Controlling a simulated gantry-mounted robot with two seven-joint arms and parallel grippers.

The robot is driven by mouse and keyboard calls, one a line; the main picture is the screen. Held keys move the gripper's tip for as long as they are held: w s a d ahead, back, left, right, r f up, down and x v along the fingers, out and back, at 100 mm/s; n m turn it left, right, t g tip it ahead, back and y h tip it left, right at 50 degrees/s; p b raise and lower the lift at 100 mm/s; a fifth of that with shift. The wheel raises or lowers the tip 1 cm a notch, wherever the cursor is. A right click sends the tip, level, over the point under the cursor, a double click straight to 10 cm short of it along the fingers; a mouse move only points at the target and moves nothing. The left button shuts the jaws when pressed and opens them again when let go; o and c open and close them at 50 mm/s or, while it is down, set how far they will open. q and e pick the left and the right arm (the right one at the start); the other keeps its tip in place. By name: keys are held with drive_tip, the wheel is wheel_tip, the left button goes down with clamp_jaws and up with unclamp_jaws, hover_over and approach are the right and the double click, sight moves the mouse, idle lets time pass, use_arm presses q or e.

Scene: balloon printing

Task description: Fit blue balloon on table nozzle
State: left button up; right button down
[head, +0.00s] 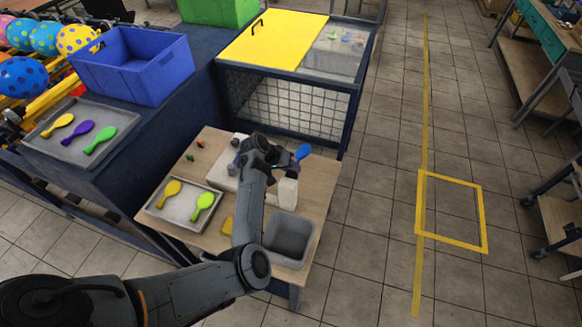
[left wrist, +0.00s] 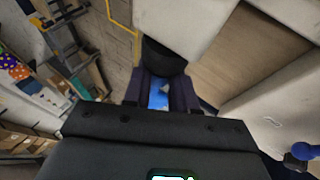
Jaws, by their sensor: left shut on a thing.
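My left gripper (head: 290,158) is over the back right part of the wooden table (head: 322,186), with the blue balloon (head: 303,152) at its tip. In the left wrist view, my left gripper (left wrist: 160,92) is shut on the blue balloon (left wrist: 158,97); a strip of blue shows between its fingers. A dark rounded part (left wrist: 165,58) lies just beyond the fingertips; I cannot tell if it is the nozzle. The arm hides part of the table, and I cannot make out the nozzle in the head view. My right gripper is not in view.
A grey tray (head: 160,213) on the table holds a yellow balloon (head: 172,187) and a green balloon (head: 205,200). A grey bin (head: 290,238) stands at the front right, with a white bottle-like object (head: 288,192) behind it. A mesh-sided cabinet (head: 290,103) stands behind the table.

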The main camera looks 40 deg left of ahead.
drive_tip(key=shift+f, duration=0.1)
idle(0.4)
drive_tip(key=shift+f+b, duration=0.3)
drive_tip(key=shift+b, duration=0.1)
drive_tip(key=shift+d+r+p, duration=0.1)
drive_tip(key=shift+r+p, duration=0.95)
idle(1.4)
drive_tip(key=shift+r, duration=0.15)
idle(0.6)
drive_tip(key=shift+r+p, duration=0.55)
drive_tip(key=shift+p, duration=0.15)
idle(1.8)
idle(0.7)
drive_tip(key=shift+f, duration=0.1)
idle(0.6)
